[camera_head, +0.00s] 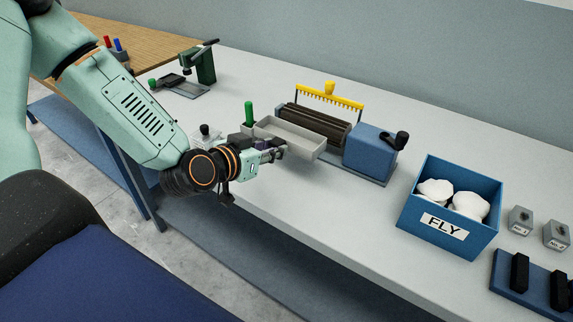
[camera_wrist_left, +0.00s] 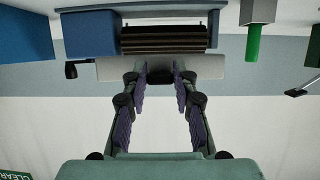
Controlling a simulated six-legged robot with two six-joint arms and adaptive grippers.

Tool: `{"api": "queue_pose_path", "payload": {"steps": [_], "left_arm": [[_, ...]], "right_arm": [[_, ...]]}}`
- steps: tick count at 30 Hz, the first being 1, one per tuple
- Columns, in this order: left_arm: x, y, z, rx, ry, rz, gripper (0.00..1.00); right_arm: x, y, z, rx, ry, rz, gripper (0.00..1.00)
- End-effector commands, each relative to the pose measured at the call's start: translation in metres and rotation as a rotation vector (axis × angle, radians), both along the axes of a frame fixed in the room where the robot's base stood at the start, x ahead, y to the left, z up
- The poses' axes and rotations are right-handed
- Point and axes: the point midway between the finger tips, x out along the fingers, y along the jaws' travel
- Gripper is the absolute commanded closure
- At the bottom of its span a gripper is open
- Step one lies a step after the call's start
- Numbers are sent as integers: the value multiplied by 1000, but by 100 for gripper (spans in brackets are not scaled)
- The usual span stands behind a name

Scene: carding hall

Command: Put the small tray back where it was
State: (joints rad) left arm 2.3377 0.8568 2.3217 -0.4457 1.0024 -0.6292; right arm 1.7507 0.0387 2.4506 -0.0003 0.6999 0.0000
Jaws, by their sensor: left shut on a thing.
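The small tray (camera_head: 306,150) is a shallow light-grey open box, seemingly empty, in front of the dark ribbed roller (camera_head: 318,122) of the carding machine. My left gripper (camera_head: 277,151) reaches in from the left and is shut on the tray at its near side. In the left wrist view the fingers (camera_wrist_left: 162,78) close around a dark part at the middle of the tray's pale front (camera_wrist_left: 112,69). I cannot tell whether the tray touches the bench or the machine. My right gripper is not in view.
The machine has a blue housing (camera_head: 368,150) and a yellow comb (camera_head: 329,94). A green handle (camera_head: 249,113) stands left of the tray. A blue FLY bin (camera_head: 449,222) with white fluff stands right. The bench between machine and bin is clear.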

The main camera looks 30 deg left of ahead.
Motion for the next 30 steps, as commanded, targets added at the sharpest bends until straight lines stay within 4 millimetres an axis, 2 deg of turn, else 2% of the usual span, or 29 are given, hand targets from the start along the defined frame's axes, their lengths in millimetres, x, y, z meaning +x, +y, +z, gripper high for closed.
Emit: {"api": "queue_pose_path", "payload": {"steps": [2,9,12,17,24,30], "left_arm": [[0,6,-2,1,0,30,100],[2,7,-48,5,3,37,100],[2,5,-60,3,2,36,100],[3,4,-67,2,0,36,100],[3,3,-99,2,1,34,100],[4,4,-100,-1,-3,36,100]], "right_arm": [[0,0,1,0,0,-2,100],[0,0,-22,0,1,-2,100],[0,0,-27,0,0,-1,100],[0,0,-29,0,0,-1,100],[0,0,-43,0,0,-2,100],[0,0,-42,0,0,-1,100]]}}
